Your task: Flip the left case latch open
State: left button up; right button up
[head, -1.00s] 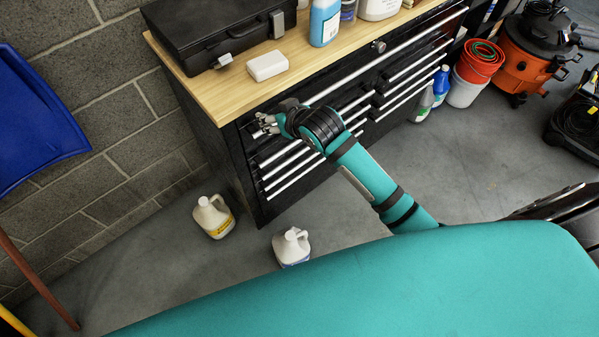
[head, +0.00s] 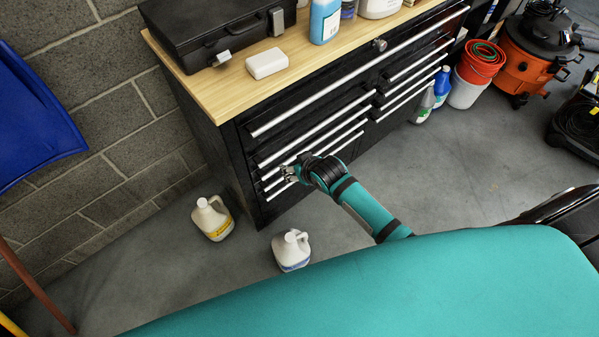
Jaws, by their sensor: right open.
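The black case (head: 200,30) lies on the wooden worktop at the top left. Its left latch (head: 222,58), small and silvery, sticks out from the case front and looks tilted outward. Its right latch (head: 277,21) looks upright against the case front. My right gripper (head: 286,174) is open, well below the worktop, in front of the lower drawer handles. I cannot tell whether it touches a handle. It is apart from the case. My left gripper is out of view.
A white block (head: 266,64) lies on the worktop (head: 224,99) in front of the case, with bottles behind it. The black drawer cabinet (head: 225,155) has long silver handles. Two white jugs (head: 212,218) (head: 291,250) stand on the floor.

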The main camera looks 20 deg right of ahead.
jog(key=shift+s+d+f, duration=0.1)
jog(key=shift+s+f, duration=0.15)
jog(key=shift+f, duration=0.3)
jog(key=shift+s+d+f, duration=0.1)
jog(key=shift+s+f, duration=0.1)
jog(key=shift+f, duration=0.3)
